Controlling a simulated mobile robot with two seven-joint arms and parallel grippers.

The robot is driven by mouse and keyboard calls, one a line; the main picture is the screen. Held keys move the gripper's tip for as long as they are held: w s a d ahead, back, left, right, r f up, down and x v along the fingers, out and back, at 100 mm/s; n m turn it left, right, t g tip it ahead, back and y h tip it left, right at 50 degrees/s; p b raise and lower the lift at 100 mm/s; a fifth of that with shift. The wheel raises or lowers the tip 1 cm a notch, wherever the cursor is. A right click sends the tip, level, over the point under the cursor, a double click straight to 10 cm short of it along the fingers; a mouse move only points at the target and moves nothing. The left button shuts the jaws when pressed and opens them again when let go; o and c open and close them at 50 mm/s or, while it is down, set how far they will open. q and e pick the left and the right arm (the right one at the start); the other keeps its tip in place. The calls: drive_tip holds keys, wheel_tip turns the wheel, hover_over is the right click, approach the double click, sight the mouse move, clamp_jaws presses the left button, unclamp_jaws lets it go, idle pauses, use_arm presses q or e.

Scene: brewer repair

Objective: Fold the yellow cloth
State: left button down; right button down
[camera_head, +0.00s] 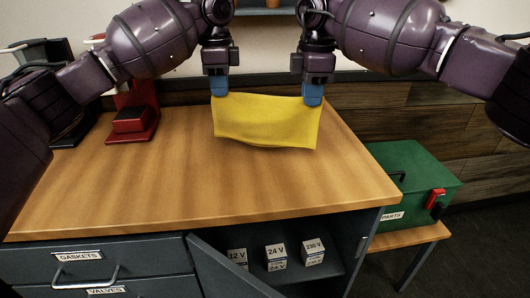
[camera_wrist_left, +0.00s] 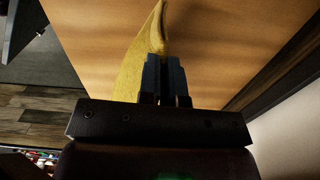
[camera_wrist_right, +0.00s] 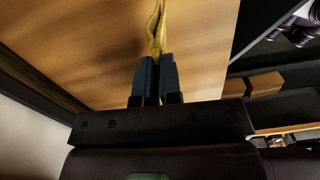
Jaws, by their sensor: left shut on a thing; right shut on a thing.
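The yellow cloth (camera_head: 266,121) hangs between my two grippers at the back right of the wooden worktop in the head view. My left gripper (camera_head: 218,92) is shut on its upper left corner, and my right gripper (camera_head: 312,100) is shut on its upper right corner. The left wrist view shows the cloth (camera_wrist_left: 140,55) running out from the closed fingers (camera_wrist_left: 165,62). The right wrist view shows a narrow strip of cloth (camera_wrist_right: 155,28) pinched in the closed fingers (camera_wrist_right: 154,62). Whether its lower edge touches the worktop I cannot tell.
The wooden worktop (camera_head: 150,185) is clear in front and to the left. A red machine (camera_head: 133,117) stands at the back left. A green parts box (camera_head: 412,180) sits on a lower bench at the right. Below, a cabinet door (camera_head: 225,272) stands open before several small labelled boxes (camera_head: 276,257).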

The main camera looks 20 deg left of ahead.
use_arm(q)
drive_tip(key=shift+w+r, duration=0.2)
drive_tip(key=shift+r, duration=0.2)
use_arm(e)
drive_tip(key=shift+w+r, duration=0.2)
drive_tip(key=shift+r, duration=0.2)
use_arm(q)
drive_tip(key=shift+f, duration=0.1)
use_arm(e)
drive_tip(key=shift+f, duration=0.1)
use_arm(q)
drive_tip(key=shift+w, duration=0.1)
use_arm(e)
drive_tip(key=shift+w, duration=0.1)
